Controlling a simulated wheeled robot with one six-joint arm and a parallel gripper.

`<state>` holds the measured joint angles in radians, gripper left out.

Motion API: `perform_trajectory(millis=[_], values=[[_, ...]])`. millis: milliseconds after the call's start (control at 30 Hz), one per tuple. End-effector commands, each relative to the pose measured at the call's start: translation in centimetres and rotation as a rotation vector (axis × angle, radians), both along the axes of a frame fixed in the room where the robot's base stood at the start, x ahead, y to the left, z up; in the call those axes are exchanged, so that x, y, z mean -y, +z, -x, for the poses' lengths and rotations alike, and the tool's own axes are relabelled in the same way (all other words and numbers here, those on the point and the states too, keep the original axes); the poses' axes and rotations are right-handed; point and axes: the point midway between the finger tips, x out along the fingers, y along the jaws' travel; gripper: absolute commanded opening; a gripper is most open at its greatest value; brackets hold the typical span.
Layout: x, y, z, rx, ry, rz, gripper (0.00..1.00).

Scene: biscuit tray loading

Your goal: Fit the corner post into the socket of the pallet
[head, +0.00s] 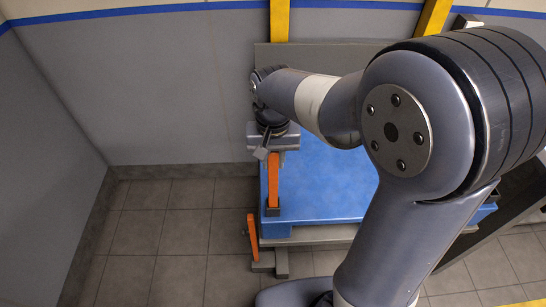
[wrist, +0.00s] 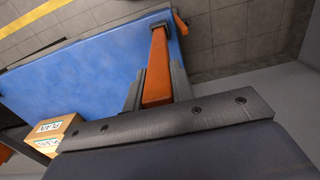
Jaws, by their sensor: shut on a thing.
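The corner post is an orange square bar (head: 273,182), roughly upright in the head view. My gripper (wrist: 157,78) is shut on its upper part, with a dark finger on each side in the wrist view, where the post (wrist: 157,68) also shows. The post's far end meets a dark socket (wrist: 159,27) at the corner of the blue pallet (wrist: 95,62). In the head view the socket (head: 273,211) is at the pallet's near left corner. I cannot tell whether the post's end is inside the socket or just above it.
A second orange piece (head: 252,236) stands low, just outside the pallet's near left corner. A cardboard box (wrist: 55,134) with white labels is on the pallet side in the wrist view. Grey walls stand behind and left. The tiled floor (head: 165,225) at left is clear.

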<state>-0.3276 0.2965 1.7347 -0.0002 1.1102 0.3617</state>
Motion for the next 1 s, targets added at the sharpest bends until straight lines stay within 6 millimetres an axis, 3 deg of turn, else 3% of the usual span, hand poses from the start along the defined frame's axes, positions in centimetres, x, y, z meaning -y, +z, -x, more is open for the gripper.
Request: perform_trajectory(millis=[967, 1000], values=[[0.0, -1.5, 0.0, 0.000, 0.000, 0.000, 0.00], [0.0, -1.5, 0.0, 0.000, 0.000, 0.000, 0.24]])
